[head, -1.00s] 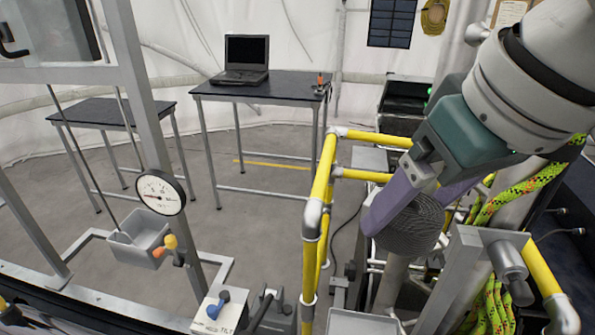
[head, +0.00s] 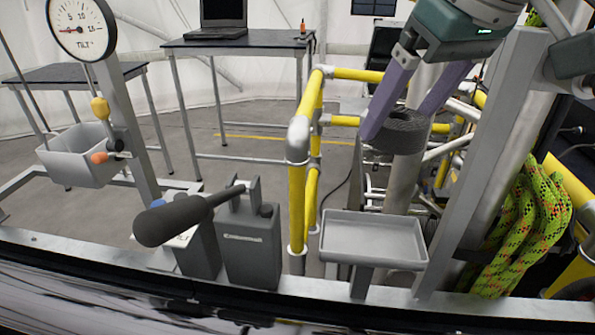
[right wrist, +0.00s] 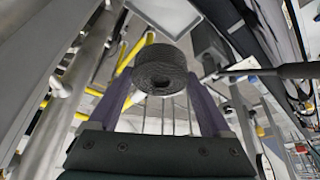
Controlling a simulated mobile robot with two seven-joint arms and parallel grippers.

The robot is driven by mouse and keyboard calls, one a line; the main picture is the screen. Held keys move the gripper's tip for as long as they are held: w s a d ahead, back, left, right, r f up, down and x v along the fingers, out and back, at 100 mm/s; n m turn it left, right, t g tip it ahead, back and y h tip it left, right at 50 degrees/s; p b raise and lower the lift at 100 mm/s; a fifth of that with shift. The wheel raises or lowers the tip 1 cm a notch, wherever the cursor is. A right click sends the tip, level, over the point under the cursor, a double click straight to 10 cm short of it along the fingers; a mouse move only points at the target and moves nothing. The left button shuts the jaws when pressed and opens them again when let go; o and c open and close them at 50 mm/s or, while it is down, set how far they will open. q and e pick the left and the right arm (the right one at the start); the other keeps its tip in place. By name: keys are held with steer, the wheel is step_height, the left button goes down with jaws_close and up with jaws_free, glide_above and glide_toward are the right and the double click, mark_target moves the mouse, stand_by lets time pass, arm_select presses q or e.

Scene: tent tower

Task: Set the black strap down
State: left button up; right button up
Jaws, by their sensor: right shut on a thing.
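The black strap (head: 400,132) is a coiled, woven roll, seen in the head view right of centre. My right gripper (head: 402,122) is shut on it, with one purple finger on each side. The strap is held up in front of a grey metal post. In the right wrist view the coil (right wrist: 160,70) sits between the tips of my right gripper (right wrist: 160,82). My left gripper is not in view.
An empty grey tray (head: 372,240) stands on the rail, below the held strap. Yellow pipe railing (head: 297,190) is left of it. A black-handled lever box (head: 252,245), a grey bin (head: 80,157) and green rope (head: 520,225) are nearby.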

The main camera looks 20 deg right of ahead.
step_height(320, 180, down, 13)
steer(key=shift+f, duration=0.2)
step_height(320, 180, down, 4)
steer(key=shift+r+b, duration=0.1)
steer(key=shift+b, duration=0.35)
